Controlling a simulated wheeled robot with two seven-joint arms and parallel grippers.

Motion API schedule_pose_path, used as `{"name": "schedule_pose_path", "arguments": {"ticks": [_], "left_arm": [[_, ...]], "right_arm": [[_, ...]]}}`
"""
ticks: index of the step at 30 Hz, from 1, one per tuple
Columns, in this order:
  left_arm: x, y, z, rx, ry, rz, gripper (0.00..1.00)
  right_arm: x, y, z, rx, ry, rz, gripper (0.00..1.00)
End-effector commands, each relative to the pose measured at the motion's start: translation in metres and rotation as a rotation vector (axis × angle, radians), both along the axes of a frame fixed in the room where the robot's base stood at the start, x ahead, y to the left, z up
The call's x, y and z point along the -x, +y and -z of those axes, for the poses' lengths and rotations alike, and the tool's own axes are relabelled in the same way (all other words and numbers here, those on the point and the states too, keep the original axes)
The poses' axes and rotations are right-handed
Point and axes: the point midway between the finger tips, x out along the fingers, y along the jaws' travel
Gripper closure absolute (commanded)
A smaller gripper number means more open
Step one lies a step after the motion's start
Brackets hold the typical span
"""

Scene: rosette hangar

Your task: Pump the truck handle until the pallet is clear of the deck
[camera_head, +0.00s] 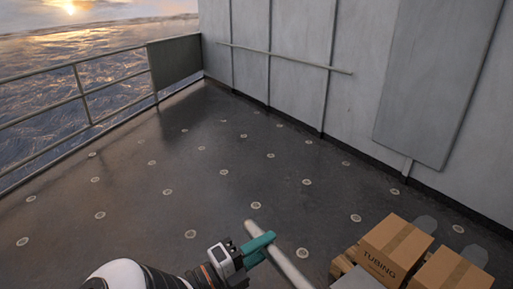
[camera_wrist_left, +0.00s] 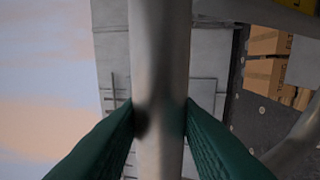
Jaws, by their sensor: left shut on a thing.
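My left gripper (camera_head: 262,250) comes in at the bottom of the head view, with teal fingers shut on the pale grey bar of the truck handle (camera_head: 287,268). In the left wrist view the handle bar (camera_wrist_left: 160,60) runs upright between the two teal fingers (camera_wrist_left: 160,125), which touch it on both sides. The pallet (camera_head: 340,267) shows only in part at the bottom right, under cardboard boxes (camera_head: 396,241), one marked TUBING. The gap between the pallet and the deck cannot be seen. My right gripper is not in view.
The dark deck (camera_head: 130,215) with round pale fittings is clear to the left and ahead. A railing (camera_head: 85,95) runs along the left with the sea beyond. A grey wall (camera_head: 300,60) with a rail stands at the back and right.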

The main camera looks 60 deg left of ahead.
Motion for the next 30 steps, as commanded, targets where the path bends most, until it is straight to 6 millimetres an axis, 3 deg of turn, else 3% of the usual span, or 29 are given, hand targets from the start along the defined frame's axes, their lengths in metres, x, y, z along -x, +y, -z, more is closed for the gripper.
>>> {"name": "schedule_pose_path", "arguments": {"ticks": [1,6,17,30], "left_arm": [[0.007,0.002,0.013,0.009,0.013,-0.008,1.00],[0.018,0.001,0.015,0.005,0.003,-0.005,1.00],[0.021,0.002,0.016,0.002,0.000,-0.007,1.00],[0.067,0.003,0.042,0.001,-0.030,-0.011,1.00]], "right_arm": [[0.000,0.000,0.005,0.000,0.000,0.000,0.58],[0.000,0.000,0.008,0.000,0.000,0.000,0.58],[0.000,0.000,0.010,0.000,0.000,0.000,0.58],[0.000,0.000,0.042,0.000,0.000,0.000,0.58]]}}
